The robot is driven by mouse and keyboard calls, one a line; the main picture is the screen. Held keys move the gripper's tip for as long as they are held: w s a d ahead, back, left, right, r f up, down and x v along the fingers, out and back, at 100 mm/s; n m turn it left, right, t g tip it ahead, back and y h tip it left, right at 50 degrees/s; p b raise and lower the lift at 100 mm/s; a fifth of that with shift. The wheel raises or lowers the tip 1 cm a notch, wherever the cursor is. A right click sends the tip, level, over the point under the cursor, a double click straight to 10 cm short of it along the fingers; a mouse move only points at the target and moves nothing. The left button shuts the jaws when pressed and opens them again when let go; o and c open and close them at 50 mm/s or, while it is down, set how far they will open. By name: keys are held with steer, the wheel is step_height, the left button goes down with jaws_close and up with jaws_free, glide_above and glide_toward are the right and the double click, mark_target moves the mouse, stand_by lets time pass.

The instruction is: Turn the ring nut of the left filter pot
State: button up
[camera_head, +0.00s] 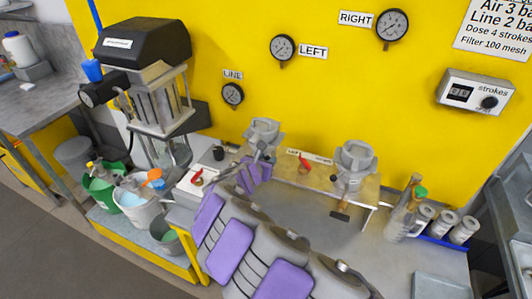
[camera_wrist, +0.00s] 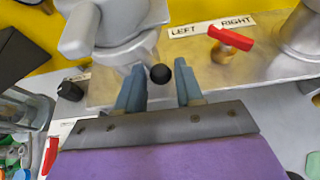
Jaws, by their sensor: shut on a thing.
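The left filter pot (camera_head: 263,130) is a grey metal pot on the bracket plate below the LEFT gauge. In the wrist view the pot (camera_wrist: 118,18) fills the upper left, with its grey ring nut (camera_wrist: 125,52) at its lower part. A black ball knob (camera_wrist: 160,73) shows beside the ring nut, between my blue-grey fingers. My gripper (camera_wrist: 160,88) is shut on this knob handle, one finger on each side, with the left finger close to the ring nut. In the head view my purple-padded arm reaches to the left pot and my gripper (camera_head: 264,160) is partly hidden there.
The right filter pot (camera_head: 355,165) stands to the right on the same plate. A red valve handle (camera_wrist: 230,38) sits between the pots. Buckets (camera_head: 135,205) and a drum agitator (camera_head: 155,90) stand at the left.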

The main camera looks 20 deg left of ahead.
steer(key=shift+w, duration=0.1)
steer(key=shift+c, duration=0.4)
steer(key=shift+d+f, duration=0.1)
steer(key=shift+d, duration=0.05)
steer(key=shift+a+p, duration=0.45)
steer(key=shift+p, duration=0.15)
steer(key=shift+s+a, duration=0.35)
steer(key=shift+a, duration=0.1)
steer(key=shift+c, duration=0.3)
steer(key=shift+s+a+p, duration=0.1)
steer(key=shift+a+p, duration=0.95)
steer(key=shift+a, duration=0.35)
steer(key=shift+c, duration=0.2)
steer(key=shift+a, duration=0.1)
